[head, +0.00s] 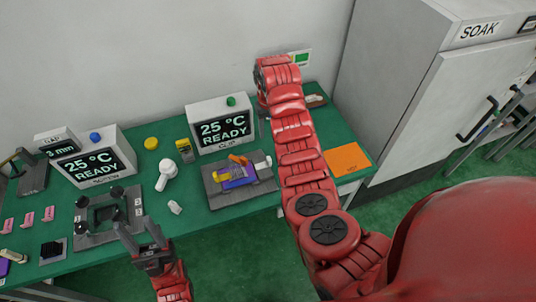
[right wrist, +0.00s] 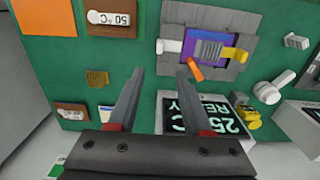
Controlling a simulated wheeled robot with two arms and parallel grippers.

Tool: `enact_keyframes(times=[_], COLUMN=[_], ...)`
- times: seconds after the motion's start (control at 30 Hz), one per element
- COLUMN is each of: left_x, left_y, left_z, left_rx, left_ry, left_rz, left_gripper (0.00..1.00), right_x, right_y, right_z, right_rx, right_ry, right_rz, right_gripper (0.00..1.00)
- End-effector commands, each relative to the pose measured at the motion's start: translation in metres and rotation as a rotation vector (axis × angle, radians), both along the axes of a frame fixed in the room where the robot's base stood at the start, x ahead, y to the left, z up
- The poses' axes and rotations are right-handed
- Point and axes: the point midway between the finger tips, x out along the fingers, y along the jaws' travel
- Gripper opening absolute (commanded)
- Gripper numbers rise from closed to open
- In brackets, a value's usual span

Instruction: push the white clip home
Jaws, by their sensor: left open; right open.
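The clip fixture is a grey plate (head: 212,184) with a purple block (head: 238,182), a yellow piece (head: 222,176), an orange lever (head: 238,159) and a white clip (head: 262,163) at its right side. In the right wrist view, the white clip (right wrist: 168,46) sticks out left of the purple block (right wrist: 190,44), with the orange lever (right wrist: 195,73) below. My right gripper (right wrist: 158,76) is open and empty, apart from the fixture; the head view does not show its fingertips clearly. My left gripper (head: 137,228) is open and empty at the table's front edge.
A display box (head: 222,124) reading 25 °C READY stands behind the fixture. A white lever-like object (head: 167,174) and a small white piece (head: 175,207) lie left of it. An orange sheet (head: 347,158) lies at the right. A grey SOAK cabinet (head: 430,100) stands beyond.

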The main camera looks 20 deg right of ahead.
Motion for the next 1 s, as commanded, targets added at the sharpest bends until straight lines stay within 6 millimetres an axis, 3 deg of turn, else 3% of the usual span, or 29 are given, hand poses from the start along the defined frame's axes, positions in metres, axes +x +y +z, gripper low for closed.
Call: enact_keyframes(times=[0.33, 0.47, 0.6, 1.0], left_x=[0.0, 0.0, 0.0, 0.0], left_y=[0.0, 0.0, 0.0, 0.0], left_z=[-0.063, -0.078, -0.054, -0.048], left_rx=[0.0, 0.0, 0.0, 0.0], left_ry=[0.0, 0.0, -0.001, 0.0], left_rz=[0.0, 0.0, 0.0, 0.0], left_gripper=[0.5, 0.5, 0.5, 0.5], right_x=[0.001, 0.001, -0.001, 0.001], right_y=[-0.001, -0.001, 0.0, 0.0], right_z=[-0.081, -0.109, -0.126, -0.158], right_rx=[0.002, 0.001, 0.002, 0.001], right_ry=[-0.003, -0.002, 0.006, -0.002], right_rz=[-0.003, -0.002, -0.001, -0.001], right_gripper=[0.5, 0.5, 0.5, 0.5])
